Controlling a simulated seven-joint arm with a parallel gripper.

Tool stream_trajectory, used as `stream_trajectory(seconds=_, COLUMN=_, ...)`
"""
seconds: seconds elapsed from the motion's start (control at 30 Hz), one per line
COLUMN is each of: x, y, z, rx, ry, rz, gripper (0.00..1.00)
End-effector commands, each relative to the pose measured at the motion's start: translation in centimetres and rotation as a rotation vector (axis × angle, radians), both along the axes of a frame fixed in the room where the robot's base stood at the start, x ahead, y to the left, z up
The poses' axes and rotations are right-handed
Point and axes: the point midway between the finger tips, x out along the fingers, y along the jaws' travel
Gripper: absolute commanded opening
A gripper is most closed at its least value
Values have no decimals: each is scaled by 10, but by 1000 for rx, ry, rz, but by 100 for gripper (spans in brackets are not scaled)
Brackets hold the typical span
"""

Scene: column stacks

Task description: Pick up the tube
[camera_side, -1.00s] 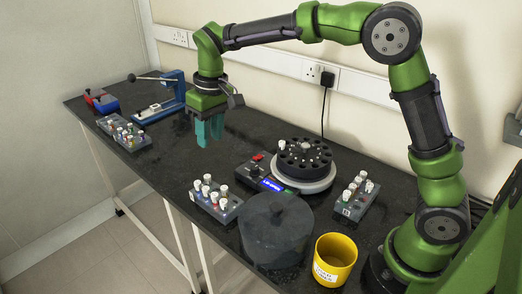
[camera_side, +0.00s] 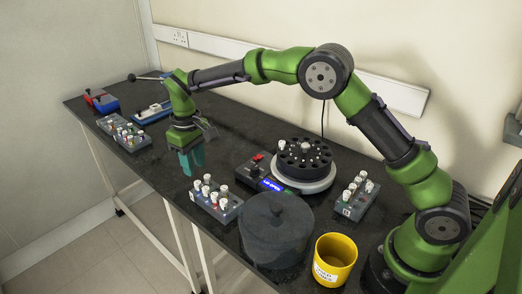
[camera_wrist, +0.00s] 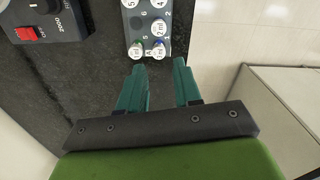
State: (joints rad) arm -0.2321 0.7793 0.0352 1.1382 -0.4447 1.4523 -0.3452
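White-capped tubes (camera_side: 206,179) stand in the grey middle rack (camera_side: 229,214) on the dark bench. Which one is the task's tube cannot be told. My gripper (camera_side: 193,171) points down just behind and left of this rack, with its fingertips near cap height. In the wrist view, my teal fingers (camera_wrist: 158,66) are apart with nothing between them. Two tubes at the rack's near end, one with a green edge (camera_wrist: 136,50) and one with a blue edge (camera_wrist: 159,51), lie just beyond the fingertips.
A centrifuge with a black rotor (camera_side: 305,158) stands right of the rack, its dark lid (camera_side: 276,232) in front. A yellow cup (camera_side: 335,262) and another tube rack (camera_side: 353,207) are further right. Another rack (camera_side: 125,132) and a blue device (camera_side: 168,97) stand far left.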

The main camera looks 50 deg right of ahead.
Motion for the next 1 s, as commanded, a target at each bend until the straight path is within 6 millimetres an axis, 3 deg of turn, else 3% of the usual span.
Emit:
stream_trajectory(seconds=0.27, x=0, y=-1, z=-23, rx=1, ry=1, rz=-2, gripper=33)
stream_trajectory(seconds=0.53, x=1, y=-2, z=-62, rx=1, ry=2, rz=-2, gripper=33)
stream_trajectory(seconds=0.83, x=1, y=-2, z=-68, rx=1, ry=-1, rz=-1, gripper=33)
stream_trajectory(seconds=0.87, x=2, y=-2, z=-68, rx=1, ry=-1, rz=-1, gripper=32)
stream_trajectory(seconds=1.0, x=2, y=-2, z=-68, rx=1, ry=-1, rz=-1, gripper=10)
